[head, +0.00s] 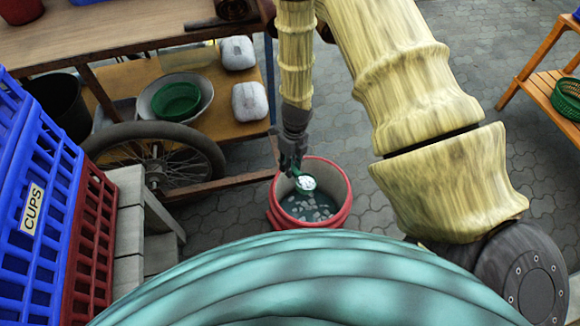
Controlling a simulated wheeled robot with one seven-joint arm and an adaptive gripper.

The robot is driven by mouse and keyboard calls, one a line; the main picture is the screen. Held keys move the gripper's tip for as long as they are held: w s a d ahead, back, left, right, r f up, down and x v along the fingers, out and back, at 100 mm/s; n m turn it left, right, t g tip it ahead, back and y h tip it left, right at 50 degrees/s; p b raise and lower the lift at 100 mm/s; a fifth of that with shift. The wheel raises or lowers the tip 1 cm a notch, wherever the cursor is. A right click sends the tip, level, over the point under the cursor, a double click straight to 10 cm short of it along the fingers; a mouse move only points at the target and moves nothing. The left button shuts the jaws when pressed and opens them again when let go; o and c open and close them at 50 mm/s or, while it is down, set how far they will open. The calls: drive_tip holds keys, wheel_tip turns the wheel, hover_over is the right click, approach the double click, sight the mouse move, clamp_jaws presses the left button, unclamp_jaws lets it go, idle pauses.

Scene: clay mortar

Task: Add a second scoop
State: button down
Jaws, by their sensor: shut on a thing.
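My gripper (292,165) points down over the left back part of a round red bucket (341,178) with a pale inside, standing on the paving. It is shut on a small green scoop (296,173), whose grip is partly hidden by the fingers. White, ice-like pieces (306,183) show in the scoop's bowl. The bucket holds dark greenish contents with several pale pieces (310,208) in it. The scoop appears inside or just above the bucket's opening; I cannot tell whether it touches the contents.
A wooden cart (90,35) with a spoked wheel (160,165) stands left of the bucket. Its lower shelf holds a green bowl (178,101) in a metal basin and two pale blocks. Blue crates (45,190) marked CUPS stand at left.

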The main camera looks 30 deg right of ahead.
drive_tip(key=shift+d+f+y+b, duration=0.1)
drive_tip(key=shift+f+y+b, duration=0.65)
drive_tip(key=shift+b, duration=0.35)
drive_tip(key=y+b, duration=0.2)
drive_tip(key=g+y+b, duration=0.1)
drive_tip(key=y+b, duration=0.1)
drive_tip(key=b, duration=0.1)
drive_tip(key=shift+w+d+r+g+y, duration=0.1)
drive_tip(key=shift+w+d+g+y, duration=0.05)
drive_tip(key=shift+d+g+y, duration=0.15)
drive_tip(key=shift+b, duration=0.45)
drive_tip(key=shift+d+r+y+p, duration=0.2)
drive_tip(key=shift+y+p, duration=0.15)
drive_tip(key=shift+y, duration=0.2)
drive_tip(key=y+b, duration=0.1)
drive_tip(key=y, duration=0.1)
drive_tip(key=d+g+y, duration=0.1)
drive_tip(key=y, duration=0.1)
drive_tip(key=g+y+b, duration=0.1)
drive_tip(key=y, duration=0.1)
drive_tip(key=shift+w+d+f+n+y+b, duration=0.2)
drive_tip(key=shift+d+f+n+y+b, duration=0.1)
drive_tip(key=shift+d+y+b, duration=0.1)
drive_tip(key=shift+w+a+r, duration=0.1)
